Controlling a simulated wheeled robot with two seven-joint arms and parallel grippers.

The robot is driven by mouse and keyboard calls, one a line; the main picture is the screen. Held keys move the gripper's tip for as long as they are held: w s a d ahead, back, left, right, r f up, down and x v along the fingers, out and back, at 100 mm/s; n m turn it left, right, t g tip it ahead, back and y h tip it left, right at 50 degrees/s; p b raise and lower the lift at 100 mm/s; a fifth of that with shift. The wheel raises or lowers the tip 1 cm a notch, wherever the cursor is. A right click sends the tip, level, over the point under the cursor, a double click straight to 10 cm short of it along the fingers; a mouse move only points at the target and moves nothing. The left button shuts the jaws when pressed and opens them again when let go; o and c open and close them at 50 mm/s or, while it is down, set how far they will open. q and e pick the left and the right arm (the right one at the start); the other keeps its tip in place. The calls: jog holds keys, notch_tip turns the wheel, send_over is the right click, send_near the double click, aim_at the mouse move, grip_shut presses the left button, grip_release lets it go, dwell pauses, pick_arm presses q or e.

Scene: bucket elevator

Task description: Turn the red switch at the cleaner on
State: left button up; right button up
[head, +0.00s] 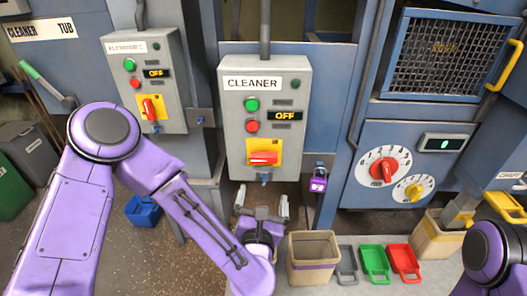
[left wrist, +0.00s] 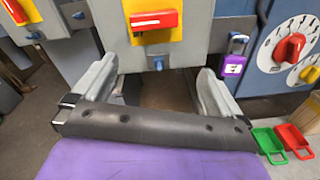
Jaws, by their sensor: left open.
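The cleaner box (head: 237,95) is a grey box labelled CLEANER in the middle of the head view, and its display (head: 285,116) reads OFF. Its red switch (head: 264,157) sits on a yellow plate (head: 251,147) with the handle lying roughly horizontal. The switch also shows at the top of the left wrist view (left wrist: 154,20). My left gripper (head: 262,201) is below the box, apart from the switch, with its fingers spread, open and empty. It also shows in the left wrist view (left wrist: 155,85). My right gripper is not in view; part of my right arm shows at the right edge.
A similar grey box (head: 172,60) with a red switch, reading OFF, hangs to the left. A purple padlock (head: 319,180) hangs right of the cleaner box. A panel with a red dial (head: 384,168) is farther right. A bin (head: 312,238) and scoops (head: 374,262) stand below.

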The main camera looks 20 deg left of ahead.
aim_at(264, 158)
pick_arm(q)
jog(key=w+a+r+n+p, duration=0.1)
jog(key=w, duration=0.2)
jog(key=w+a+r+n+p, duration=0.1)
jog(key=w+p, duration=0.1)
jog(key=w, duration=0.2)
jog(key=w+a+r+n+y+p, duration=0.1)
jog(key=w, duration=0.2)
jog(key=shift+w+r+n+p, duration=0.25)
jog(key=shift+r+n+p, duration=0.1)
jog(key=shift+r+n, duration=0.05)
jog(key=shift+w, duration=0.25)
jog(key=c, duration=0.9)
